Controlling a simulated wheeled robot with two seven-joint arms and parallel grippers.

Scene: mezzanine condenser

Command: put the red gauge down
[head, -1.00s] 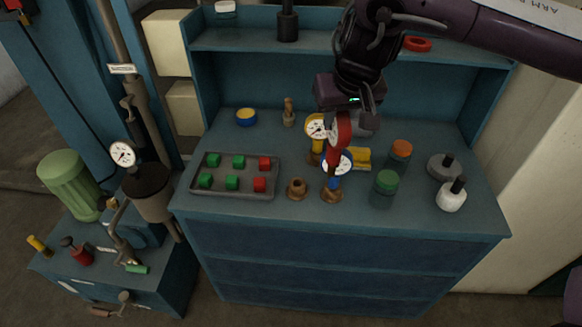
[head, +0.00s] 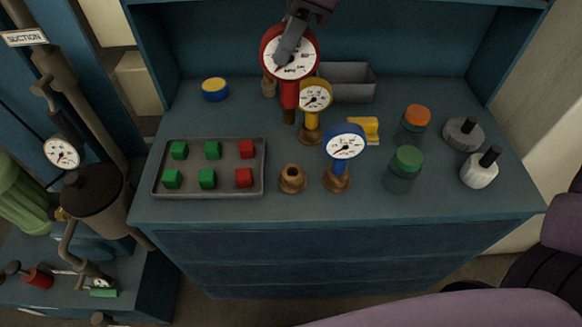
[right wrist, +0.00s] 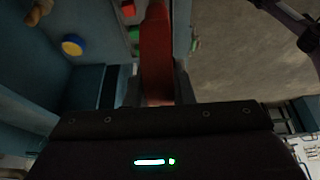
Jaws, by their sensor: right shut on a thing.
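The red gauge (head: 290,52) has a round white dial facing me and a red stem with a brown lower end. My right gripper (head: 290,45) is shut on it and crosses the dial from above. In the right wrist view the red gauge (right wrist: 157,50) stands edge-on between the fingers. The gauge is upright at the back of the bench top (head: 230,215), left of the yellow gauge (head: 315,97). I cannot tell whether its stem touches the bench. An empty brown socket (head: 292,179) sits nearer the front. My left gripper is out of view.
The yellow gauge and a blue gauge (head: 345,143) stand in brown bases close to the right. A grey tray (head: 258,188) of red and green blocks lies left. Jars (head: 405,168), a grey bin (head: 355,92) and a blue-yellow tin (head: 215,89) stand around.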

